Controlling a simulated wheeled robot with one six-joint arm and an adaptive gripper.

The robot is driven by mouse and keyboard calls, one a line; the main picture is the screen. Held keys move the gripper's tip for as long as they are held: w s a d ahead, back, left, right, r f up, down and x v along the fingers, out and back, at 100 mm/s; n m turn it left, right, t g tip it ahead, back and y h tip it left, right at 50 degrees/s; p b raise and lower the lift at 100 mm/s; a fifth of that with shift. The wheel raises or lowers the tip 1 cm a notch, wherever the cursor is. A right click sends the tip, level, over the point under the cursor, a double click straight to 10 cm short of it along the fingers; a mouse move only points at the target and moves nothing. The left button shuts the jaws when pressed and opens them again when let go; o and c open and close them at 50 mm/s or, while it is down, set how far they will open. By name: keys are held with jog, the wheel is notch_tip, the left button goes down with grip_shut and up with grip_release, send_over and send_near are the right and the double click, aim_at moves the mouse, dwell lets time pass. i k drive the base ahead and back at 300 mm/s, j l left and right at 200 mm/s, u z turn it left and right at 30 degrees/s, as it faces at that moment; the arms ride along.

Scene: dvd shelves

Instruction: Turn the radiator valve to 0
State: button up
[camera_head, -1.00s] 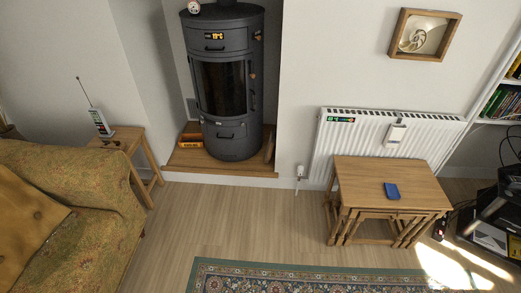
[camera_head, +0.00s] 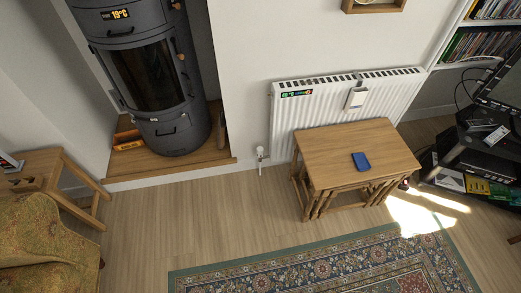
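The white radiator (camera_head: 350,92) is on the wall right of the stove, behind a wooden side table. The radiator valve (camera_head: 260,153) is a small white knob on a thin pipe near the floor, left of the radiator's lower left corner. Its number setting is too small to read. My gripper does not show in this view.
A wooden nest of tables (camera_head: 345,150) with a blue phone-like object (camera_head: 361,161) stands in front of the radiator. A dark stove (camera_head: 150,75) stands on a wooden hearth (camera_head: 170,168). A patterned rug (camera_head: 330,265) lies in front. Floor before the valve is clear.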

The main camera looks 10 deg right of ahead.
aim_at(259, 150)
jog(key=i+j+z, duration=0.3)
jog(key=i+j, duration=0.25)
jog(key=i+j+z, duration=0.1)
jog(key=i+j, duration=0.2)
jog(key=i+j+z, duration=0.15)
jog(key=i+j, duration=0.15)
jog(key=i+j+z, duration=0.15)
jog(key=j, duration=0.3)
jog(key=i+j+z, duration=0.15)
jog(key=i+j, duration=0.2)
jog(key=i+j+z, duration=0.15)
jog(key=j, duration=0.3)
jog(key=i+j+z, duration=0.1)
jog(key=i+j, duration=0.15)
jog(key=j, duration=0.25)
